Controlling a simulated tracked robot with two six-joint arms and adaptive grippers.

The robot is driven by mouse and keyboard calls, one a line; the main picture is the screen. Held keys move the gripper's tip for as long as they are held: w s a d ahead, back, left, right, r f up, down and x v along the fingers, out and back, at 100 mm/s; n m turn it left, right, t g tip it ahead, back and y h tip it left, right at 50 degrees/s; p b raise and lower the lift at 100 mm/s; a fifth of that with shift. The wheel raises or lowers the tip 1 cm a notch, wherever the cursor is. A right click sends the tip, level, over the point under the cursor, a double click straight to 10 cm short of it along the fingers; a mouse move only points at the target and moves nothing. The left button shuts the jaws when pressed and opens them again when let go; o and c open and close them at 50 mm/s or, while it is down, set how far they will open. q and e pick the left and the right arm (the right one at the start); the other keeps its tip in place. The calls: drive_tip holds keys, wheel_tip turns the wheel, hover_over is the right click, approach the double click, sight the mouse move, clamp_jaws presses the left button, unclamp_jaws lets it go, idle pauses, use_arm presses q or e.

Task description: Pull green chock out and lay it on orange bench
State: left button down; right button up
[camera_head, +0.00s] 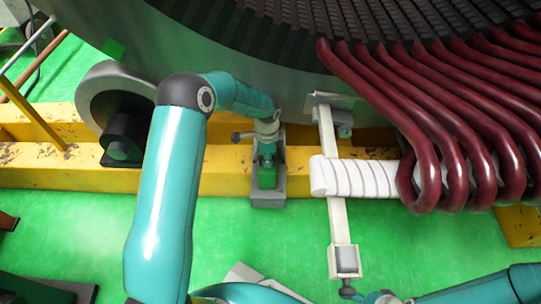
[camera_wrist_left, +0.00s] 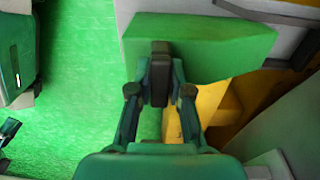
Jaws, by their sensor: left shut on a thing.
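The green chock (camera_wrist_left: 220,45) is a bright green block at the top of the left wrist view. My left gripper (camera_wrist_left: 160,72) has its fingers close together at the block's near left part and is shut on it. In the head view my left gripper (camera_head: 266,149) points down at a grey bracket (camera_head: 268,199) on the yellow beam. The chock there is small and mostly hidden by the gripper. I cannot tell whether it is clear of the bracket. I cannot make out the orange bench.
The large dark stator (camera_head: 260,35) overhangs the beam, with dark red coils (camera_head: 440,120) at the right. A white wrapped bar (camera_head: 360,178) and a white upright (camera_head: 326,135) stand right of the bracket. A yellow beam (camera_head: 60,175) runs across; green floor (camera_head: 70,235) is open in front.

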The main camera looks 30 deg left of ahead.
use_arm(q)
drive_tip(key=shift+s+d, duration=0.1)
drive_tip(key=shift+s, duration=0.05)
drive_tip(key=c, duration=1)
unclamp_jaws()
drive_tip(key=shift+d, duration=0.15)
drive_tip(key=shift+r, duration=0.1)
wheel_tip(320, 180, up, 12)
